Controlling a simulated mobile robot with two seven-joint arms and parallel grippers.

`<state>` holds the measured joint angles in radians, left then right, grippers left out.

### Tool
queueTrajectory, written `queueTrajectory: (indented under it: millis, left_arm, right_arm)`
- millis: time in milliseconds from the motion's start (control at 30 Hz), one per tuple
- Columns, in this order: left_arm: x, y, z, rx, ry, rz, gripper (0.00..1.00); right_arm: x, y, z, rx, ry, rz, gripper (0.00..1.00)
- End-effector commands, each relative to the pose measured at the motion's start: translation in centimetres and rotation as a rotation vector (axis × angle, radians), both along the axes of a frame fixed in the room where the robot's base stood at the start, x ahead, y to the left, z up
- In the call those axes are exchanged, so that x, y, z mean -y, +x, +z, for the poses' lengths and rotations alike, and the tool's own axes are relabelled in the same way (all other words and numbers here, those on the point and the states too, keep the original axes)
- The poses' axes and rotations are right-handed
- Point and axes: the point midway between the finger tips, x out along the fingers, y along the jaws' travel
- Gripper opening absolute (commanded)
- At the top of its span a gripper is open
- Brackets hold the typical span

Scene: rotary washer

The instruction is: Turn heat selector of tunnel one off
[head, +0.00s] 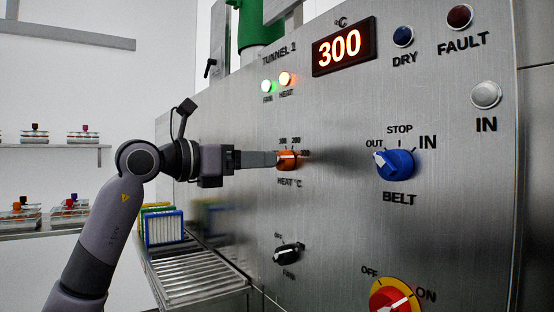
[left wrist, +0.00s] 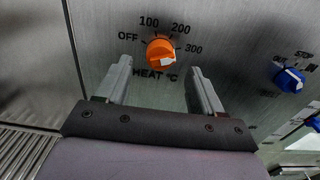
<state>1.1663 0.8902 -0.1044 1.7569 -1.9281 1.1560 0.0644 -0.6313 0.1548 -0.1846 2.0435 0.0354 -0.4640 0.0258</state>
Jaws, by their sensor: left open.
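The heat selector is an orange knob (left wrist: 161,53) on the steel panel, labelled HEAT °C with marks OFF, 100, 200 and 300. The knob also shows in the head view (head: 288,161), partly behind the fingers. My left gripper (left wrist: 160,85) is open, with one finger below left and one below right of the knob. The fingertips are near the panel; I cannot tell if they touch it. In the head view the gripper (head: 272,159) reaches in from the left. My right gripper is not in view.
A red display (head: 343,46) reads 300. A black FAN knob (head: 288,254) sits below, a blue BELT knob (head: 394,164) to the right, a red-yellow switch (head: 396,298) lower right. A roller conveyor (head: 200,280) stands lower left.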

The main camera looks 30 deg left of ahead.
Motion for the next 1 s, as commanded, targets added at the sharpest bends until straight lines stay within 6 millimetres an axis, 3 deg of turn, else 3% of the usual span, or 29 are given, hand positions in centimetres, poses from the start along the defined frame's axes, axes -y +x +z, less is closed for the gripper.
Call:
queueTrajectory:
  millis: [300,633,667,800,833,1000]
  left_arm:
    - [1.6,3.8,0.1,0.0,-0.002,-0.003,0.67]
    - [1.9,4.3,0.0,0.0,-0.001,-0.003,0.67]
    - [1.9,4.3,0.0,0.0,-0.001,-0.003,0.64]
    - [1.9,4.3,0.0,0.0,-0.001,-0.003,0.18]
    - [1.9,4.3,0.0,0.0,-0.001,-0.003,0.14]
    - [1.8,4.3,0.0,-0.002,-0.005,-0.003,0.14]
  right_arm:
    - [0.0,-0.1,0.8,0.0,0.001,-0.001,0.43]
    - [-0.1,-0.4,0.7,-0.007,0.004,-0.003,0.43]
    - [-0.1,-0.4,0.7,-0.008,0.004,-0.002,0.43]
    - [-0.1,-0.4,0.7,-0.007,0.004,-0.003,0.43]
    - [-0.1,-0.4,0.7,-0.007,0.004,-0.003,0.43]
    - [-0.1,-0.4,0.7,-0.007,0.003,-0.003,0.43]
